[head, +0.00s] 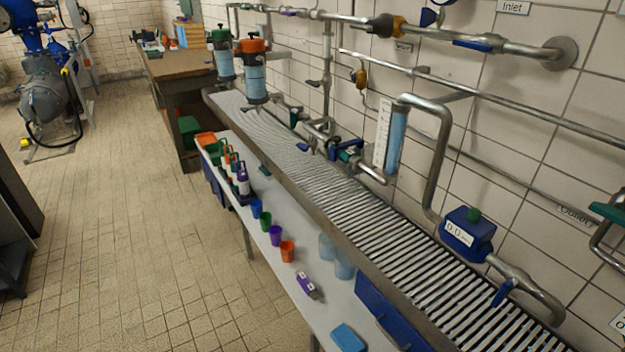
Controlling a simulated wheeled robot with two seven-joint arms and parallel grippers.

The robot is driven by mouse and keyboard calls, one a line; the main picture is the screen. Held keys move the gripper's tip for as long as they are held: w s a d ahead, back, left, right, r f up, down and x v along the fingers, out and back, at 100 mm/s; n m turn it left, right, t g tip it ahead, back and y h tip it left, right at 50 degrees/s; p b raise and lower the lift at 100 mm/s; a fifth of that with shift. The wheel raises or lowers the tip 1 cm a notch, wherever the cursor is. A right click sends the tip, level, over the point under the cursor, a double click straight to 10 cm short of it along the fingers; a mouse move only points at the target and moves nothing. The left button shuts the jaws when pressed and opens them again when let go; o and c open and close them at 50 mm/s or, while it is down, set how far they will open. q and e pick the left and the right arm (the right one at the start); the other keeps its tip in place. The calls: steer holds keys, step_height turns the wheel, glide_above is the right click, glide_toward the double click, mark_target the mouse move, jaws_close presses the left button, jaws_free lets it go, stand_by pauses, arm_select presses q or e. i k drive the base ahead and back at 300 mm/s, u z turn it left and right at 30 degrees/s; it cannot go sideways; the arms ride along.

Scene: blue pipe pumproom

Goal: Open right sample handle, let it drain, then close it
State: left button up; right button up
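Neither of my grippers is in the head view. Several small blue handles sit on the pipework. One blue handle (503,293) hangs from the pipe end at the lower right, below a blue meter (468,233). Another blue handle (346,145) is on the small pipes in the middle, above the slatted drain (400,245). I cannot tell which is the right sample handle. No stream of liquid is clearly visible at the outlets.
A workbench (180,68) is behind.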

mark_target(303, 147)
steer(key=u, duration=1.05)
steer(key=i, duration=1.85)
steer(key=z, duration=1.65)
